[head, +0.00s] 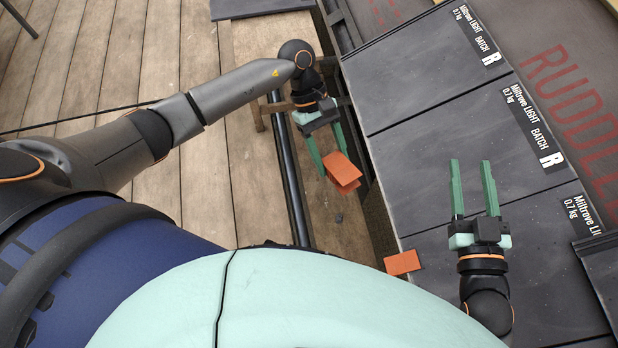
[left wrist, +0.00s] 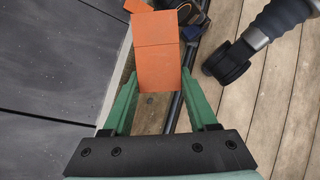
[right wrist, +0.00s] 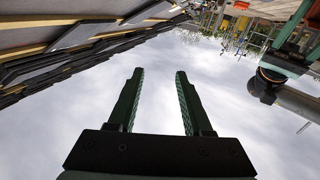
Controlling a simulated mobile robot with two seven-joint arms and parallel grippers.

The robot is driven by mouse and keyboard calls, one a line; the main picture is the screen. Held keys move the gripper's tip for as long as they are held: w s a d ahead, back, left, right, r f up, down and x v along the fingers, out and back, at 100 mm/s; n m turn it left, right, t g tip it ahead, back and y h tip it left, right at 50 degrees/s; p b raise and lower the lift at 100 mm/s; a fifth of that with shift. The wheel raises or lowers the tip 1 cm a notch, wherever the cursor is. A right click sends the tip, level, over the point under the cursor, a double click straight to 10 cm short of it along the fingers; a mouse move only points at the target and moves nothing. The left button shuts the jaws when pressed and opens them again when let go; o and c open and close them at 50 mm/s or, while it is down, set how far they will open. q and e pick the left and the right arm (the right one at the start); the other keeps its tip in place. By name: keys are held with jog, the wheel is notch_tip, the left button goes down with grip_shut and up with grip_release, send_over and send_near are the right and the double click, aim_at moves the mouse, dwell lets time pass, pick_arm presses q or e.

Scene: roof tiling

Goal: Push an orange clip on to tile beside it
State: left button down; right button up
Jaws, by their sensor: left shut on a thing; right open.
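My left gripper (head: 330,165) is shut on an orange clip (head: 342,171), held over the gap beside the tiles' left edge. The same clip (left wrist: 157,55) fills the space between the fingers in the left wrist view. A second orange clip (head: 402,263) sits at the left edge of the lowest dark tile (head: 440,260). My right gripper (head: 472,190) is open and empty above the tiles, to the right of that second clip. In the right wrist view, the open fingers (right wrist: 157,100) have only sky between them.
Dark tiles with white labels, such as the middle tile (head: 470,150), cover the roof on the right. A dark pole (head: 290,180) runs along the roof's left side. Wooden decking (head: 90,60) lies below on the left.

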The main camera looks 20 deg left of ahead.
pick_arm(q)
jog(key=w+a+f+n+t+h+b, duration=0.1)
jog(key=w+a+f+n+t+b, duration=0.15)
jog(key=f+n+b, duration=0.4)
jog(key=w+a+f+n+t+h+b, duration=0.1)
jog(key=a+f+n+t+b, duration=0.2)
jog(key=f, duration=0.6)
jog(key=w+a+f+n+t+h+b, duration=0.1)
jog(key=f+n+t+b, duration=0.35)
jog(key=f+b, duration=0.3)
jog(key=w+d+f+b, duration=0.1)
jog(key=w+d, duration=0.5)
jog(key=d, duration=0.1)
jog(key=shift+d, duration=0.4)
pick_arm(e)
jog(key=s+a+r+n+t+y, duration=0.3)
jog(key=s+n+y, duration=0.4)
jog(key=y, duration=0.3)
jog(key=shift+r+t, duration=0.7)
jog(key=shift+r, duration=0.2)
pick_arm(q)
jog(key=shift+w+d+r+p, duration=0.3)
jog(key=shift+d+p, duration=0.1)
jog(key=shift+d, duration=0.1)
pick_arm(e)
jog(key=shift+r, duration=0.25)
